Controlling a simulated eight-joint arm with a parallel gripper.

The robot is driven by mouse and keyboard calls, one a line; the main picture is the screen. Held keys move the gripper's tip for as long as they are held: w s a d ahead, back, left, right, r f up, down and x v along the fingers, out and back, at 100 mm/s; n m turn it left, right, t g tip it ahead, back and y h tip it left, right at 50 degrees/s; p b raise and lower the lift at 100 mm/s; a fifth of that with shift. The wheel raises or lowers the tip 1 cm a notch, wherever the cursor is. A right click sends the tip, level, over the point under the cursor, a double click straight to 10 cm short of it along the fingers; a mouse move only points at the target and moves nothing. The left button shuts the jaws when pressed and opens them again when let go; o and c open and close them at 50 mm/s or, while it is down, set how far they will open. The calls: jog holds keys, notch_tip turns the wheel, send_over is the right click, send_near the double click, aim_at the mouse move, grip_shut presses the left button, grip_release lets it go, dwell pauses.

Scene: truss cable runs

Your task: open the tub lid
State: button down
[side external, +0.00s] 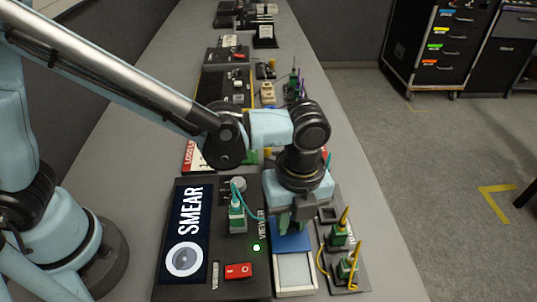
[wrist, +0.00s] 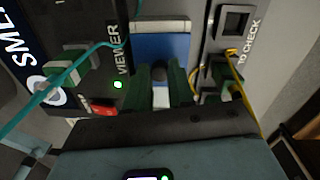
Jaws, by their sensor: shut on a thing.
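The tub (side external: 296,272) is a small pale box at the front of the bench, right of the black viewer box. Its blue lid (side external: 292,243) covers the part below my gripper; the pale front part shows. In the wrist view the blue lid (wrist: 160,47) lies just beyond the green fingers, with a pale strip behind it. My gripper (side external: 301,212) points down over the lid, and its fingers (wrist: 160,80) are shut on the lid. The exact grip spot is hidden by the fingers.
The viewer box (side external: 262,285) has a red switch (side external: 239,271), a lit green light and a green connector (side external: 237,216) with a teal cable. Right of the tub, a dark "TO CHECK" holder (wrist: 215,75) carries green connectors with yellow cables.

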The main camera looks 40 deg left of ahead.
jog(key=shift+w+a, duration=0.15)
jog(key=shift+w, duration=0.05)
jog(key=c, duration=1)
grip_release()
jog(key=shift+o, duration=0.2)
notch_tip(320, 180, up, 12)
jog(key=shift+w, duration=0.15)
